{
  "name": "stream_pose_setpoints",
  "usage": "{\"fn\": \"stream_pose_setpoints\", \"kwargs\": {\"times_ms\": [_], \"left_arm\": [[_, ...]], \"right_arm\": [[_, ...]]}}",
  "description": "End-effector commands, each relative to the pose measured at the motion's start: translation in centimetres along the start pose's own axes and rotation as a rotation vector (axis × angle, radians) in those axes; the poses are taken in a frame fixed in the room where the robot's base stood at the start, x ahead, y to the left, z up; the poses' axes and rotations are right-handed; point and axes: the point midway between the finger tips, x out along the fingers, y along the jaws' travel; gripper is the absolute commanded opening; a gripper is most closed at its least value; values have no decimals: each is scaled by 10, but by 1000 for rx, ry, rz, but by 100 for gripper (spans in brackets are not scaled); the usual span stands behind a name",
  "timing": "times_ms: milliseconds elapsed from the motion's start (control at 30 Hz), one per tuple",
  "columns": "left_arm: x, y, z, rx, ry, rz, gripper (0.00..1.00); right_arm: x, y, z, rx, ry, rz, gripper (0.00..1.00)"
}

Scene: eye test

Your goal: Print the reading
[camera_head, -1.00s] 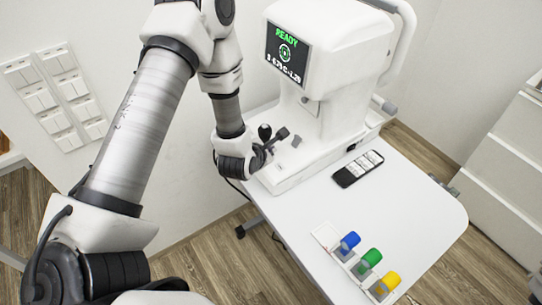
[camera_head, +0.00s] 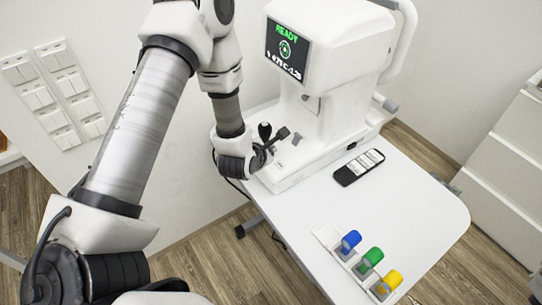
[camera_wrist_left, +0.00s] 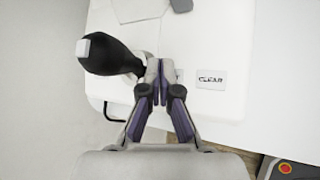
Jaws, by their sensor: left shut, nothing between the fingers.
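The white eye test machine (camera_head: 325,50) stands on the white table. Its screen (camera_head: 287,50) shows READY in green above a ring mark and a line of small white characters that I cannot read surely. My left gripper (camera_head: 283,133) is shut and empty, low at the machine's base beside the black joystick (camera_head: 265,130). In the left wrist view the shut fingertips (camera_wrist_left: 160,68) are just right of the joystick (camera_wrist_left: 105,58). A label reading CLEAR (camera_wrist_left: 210,80) lies to their right. The fingers partly hide another pale patch between. I cannot tell whether they touch the base. My right gripper is out of view.
A black handheld device (camera_head: 359,167) with white labels lies right of the machine. A pale holder (camera_head: 325,236) with blue (camera_head: 351,241), green (camera_head: 372,258) and yellow (camera_head: 391,280) pieces stands at the front edge. The table's right part is clear. White drawers (camera_head: 510,165) stand at right.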

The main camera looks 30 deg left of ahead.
Motion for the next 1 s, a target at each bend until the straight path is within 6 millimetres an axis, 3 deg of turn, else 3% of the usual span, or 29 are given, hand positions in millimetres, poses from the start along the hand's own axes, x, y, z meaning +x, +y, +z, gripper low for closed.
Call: {"fn": "stream_pose_setpoints", "kwargs": {"times_ms": [1000], "left_arm": [[5,-3,-3,0,0,0,0]], "right_arm": [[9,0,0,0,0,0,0]]}}
